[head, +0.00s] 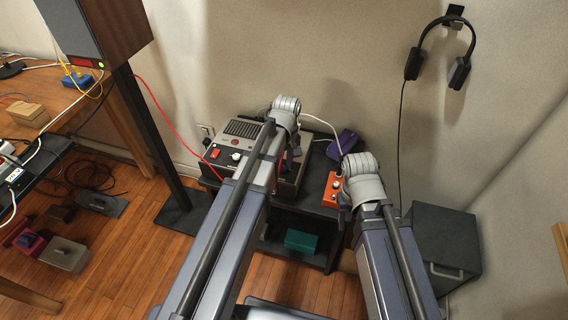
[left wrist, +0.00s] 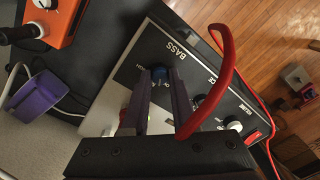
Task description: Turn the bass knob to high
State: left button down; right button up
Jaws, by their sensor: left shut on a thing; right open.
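The amplifier (head: 225,158) stands on a small dark table, and its dark control panel (left wrist: 206,73) fills the middle of the left wrist view. My left gripper (left wrist: 159,88) is shut on this knob, with one finger on each side. The fingers partly cover the knob and its scale, so I cannot tell its setting. In the head view my left gripper (head: 291,158) is over the amplifier's right part, partly hidden by my arm. My right gripper (head: 344,212) is open near the orange box, mostly hidden by its wrist.
A red cable (left wrist: 226,70) arches over the panel close to my left fingers. The orange box (head: 332,188) and a purple object (head: 343,143) lie right of the amplifier. A speaker (head: 100,25) on a stand is at the left. A dark cabinet (head: 443,245) is at the right.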

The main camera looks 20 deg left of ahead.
pick_arm(q)
jog(key=m, duration=0.4)
jog(key=shift+m, duration=0.3)
jog(key=m, duration=0.4)
jog(key=shift+m, duration=0.3)
jog(key=m, duration=0.4)
jog(key=shift+s+m, duration=0.1)
jog(key=shift+m, duration=2.3)
jog(key=c, duration=0.7)
grip_release()
jog(key=shift+t, duration=0.3)
jog(key=shift+r, duration=0.1)
